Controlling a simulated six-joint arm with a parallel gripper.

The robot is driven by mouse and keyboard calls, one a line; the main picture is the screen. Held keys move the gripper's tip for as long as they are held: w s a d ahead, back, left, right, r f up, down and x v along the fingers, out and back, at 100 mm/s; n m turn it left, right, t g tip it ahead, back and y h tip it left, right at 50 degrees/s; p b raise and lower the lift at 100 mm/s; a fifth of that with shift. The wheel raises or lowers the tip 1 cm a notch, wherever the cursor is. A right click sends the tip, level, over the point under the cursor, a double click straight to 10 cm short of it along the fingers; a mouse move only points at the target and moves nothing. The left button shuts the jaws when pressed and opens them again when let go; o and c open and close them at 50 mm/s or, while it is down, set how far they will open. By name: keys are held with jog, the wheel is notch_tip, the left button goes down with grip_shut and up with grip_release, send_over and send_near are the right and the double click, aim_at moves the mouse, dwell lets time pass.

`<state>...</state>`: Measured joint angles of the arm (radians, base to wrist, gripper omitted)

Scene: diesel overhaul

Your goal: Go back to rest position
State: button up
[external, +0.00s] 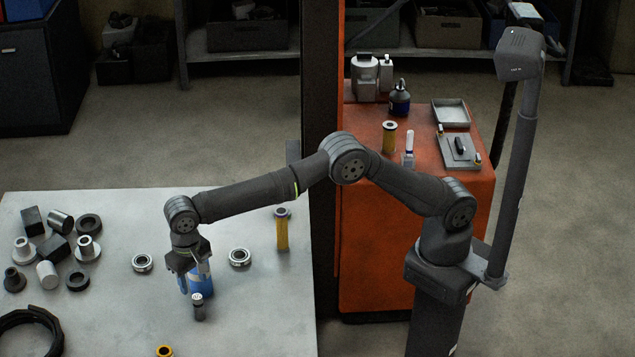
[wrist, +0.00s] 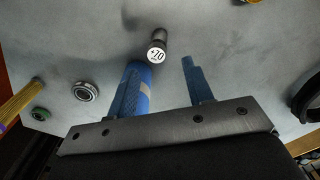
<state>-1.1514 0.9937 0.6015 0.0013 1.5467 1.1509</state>
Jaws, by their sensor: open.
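My gripper (external: 190,272) hangs pointing down over the light table, with its fingers apart. A blue cylinder (external: 202,285) stands right at the fingers, partly hidden by them; whether they touch it I cannot tell. In the wrist view my gripper (wrist: 162,64) shows two spread fingers, with blue by the left one. A small dark cylinder (external: 199,307) with a pale marked top stands just in front of the blue one. It also shows in the wrist view (wrist: 157,48), beyond the fingertips. My arm is stretched out to the left, away from its base.
Bearing rings (external: 142,263) (external: 239,257) lie either side of the gripper. A yellow cylinder (external: 283,231) stands to the right. Several metal parts (external: 52,248) and a black ring (external: 30,330) are at left. A dark post (external: 322,140) and orange cabinet (external: 380,250) stand behind my arm.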

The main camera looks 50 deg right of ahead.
aim_at(199, 309)
notch_tip(199, 309, down, 12)
jog(key=shift+r, duration=0.25)
notch_tip(199, 309, up, 22)
jog(key=r, duration=0.1)
jog(key=w+d+m, duration=0.5)
jog(key=w+d, duration=0.3)
jog(key=d, duration=0.5)
jog(key=w+d+m, duration=0.5)
jog(key=w+d, duration=0.4)
jog(key=d, duration=0.4)
jog(key=shift+w+d+r, duration=0.15)
jog(key=shift+d+r, duration=0.05)
jog(key=shift+r, duration=0.15)
